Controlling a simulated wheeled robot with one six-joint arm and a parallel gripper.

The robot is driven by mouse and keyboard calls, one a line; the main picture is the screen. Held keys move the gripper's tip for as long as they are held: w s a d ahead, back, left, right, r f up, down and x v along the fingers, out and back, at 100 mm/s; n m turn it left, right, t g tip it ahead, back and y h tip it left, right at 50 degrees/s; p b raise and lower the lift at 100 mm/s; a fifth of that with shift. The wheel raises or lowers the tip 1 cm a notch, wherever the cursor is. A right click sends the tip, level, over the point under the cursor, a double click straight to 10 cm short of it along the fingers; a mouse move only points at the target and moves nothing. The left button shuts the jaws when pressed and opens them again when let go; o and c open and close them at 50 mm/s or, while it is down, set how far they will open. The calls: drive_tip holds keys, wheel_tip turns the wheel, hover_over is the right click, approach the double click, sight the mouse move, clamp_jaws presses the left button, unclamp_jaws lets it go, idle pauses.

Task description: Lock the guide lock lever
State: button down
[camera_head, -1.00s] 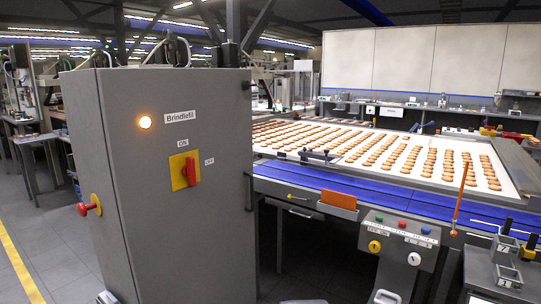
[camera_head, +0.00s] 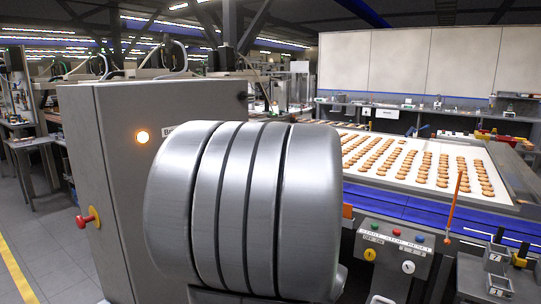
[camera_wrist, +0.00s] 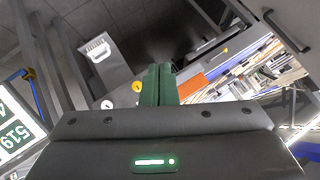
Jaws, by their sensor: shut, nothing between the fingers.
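I cannot tell for sure which part is the guide lock lever. An orange upright lever (camera_head: 455,215) stands at the front edge of the conveyor in the head view, leaning slightly. A small yellow handle (camera_wrist: 224,53) shows in the wrist view, right of my fingers. My gripper (camera_wrist: 158,68) shows in the wrist view with its two green fingers together and empty, apart from anything around. In the head view my arm's large grey link covers the middle, hiding the near left part of the conveyor front; my gripper is not visible there.
A button panel (camera_head: 396,236) stands in front of the conveyor. A grey cabinet (camera_head: 112,190) with a red knob (camera_head: 88,218) is at left. Biscuits lie on the white belt (camera_head: 508,205). An orange holder (camera_wrist: 192,88) is just right of my fingers. Open floor lies far left.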

drive_tip(key=w+d+r+m+t+h+p, duration=0.1)
drive_tip(key=w+d+r+m+h, duration=0.25)
drive_tip(key=d, duration=0.45)
drive_tip(key=w+d+r+m+t+h+p, duration=0.1)
drive_tip(key=w+d+r+m+h, duration=0.15)
drive_tip(key=w+d+m, duration=0.4)
drive_tip(key=s+d+r+m+g+h, duration=0.1)
drive_tip(key=s+d+m+h, duration=0.1)
drive_tip(key=d, duration=0.4)
drive_tip(key=s+d+r+m+g+h+p, duration=0.1)
drive_tip(key=s+d+m+h, duration=0.2)
drive_tip(key=d+h, duration=0.2)
drive_tip(key=shift+d+g, duration=0.3)
drive_tip(key=shift+d, duration=0.35)
